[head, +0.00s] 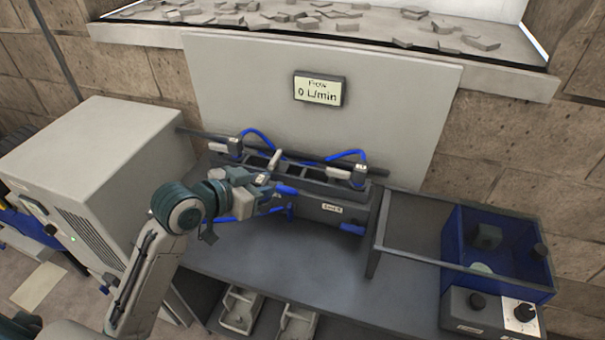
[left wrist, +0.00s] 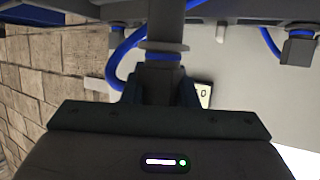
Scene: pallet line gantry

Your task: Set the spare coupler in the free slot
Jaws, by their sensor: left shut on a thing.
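My left gripper (head: 264,190) is at the front of the dark slotted rack (head: 318,188) on the bench. It is shut on the spare coupler, a grey part with a blue band and a flange; the coupler shows between the fingers in the left wrist view (left wrist: 163,72). In the head view my gripper and arm hide much of the coupler and the rack's left front. I cannot tell whether the coupler touches a slot. Two couplers with blue hoses stand in the rack, one at the left (head: 235,146) and one at the right (head: 358,174). Dark open slots show between them. My right gripper is not in view.
A flow display (head: 319,90) reading 0 L/min hangs on the grey back panel (head: 400,75). A large grey cabinet (head: 105,160) stands at the left. A blue clear-walled box (head: 500,240) and a rail frame (head: 425,260) stand at the right. The bench front (head: 300,262) is clear.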

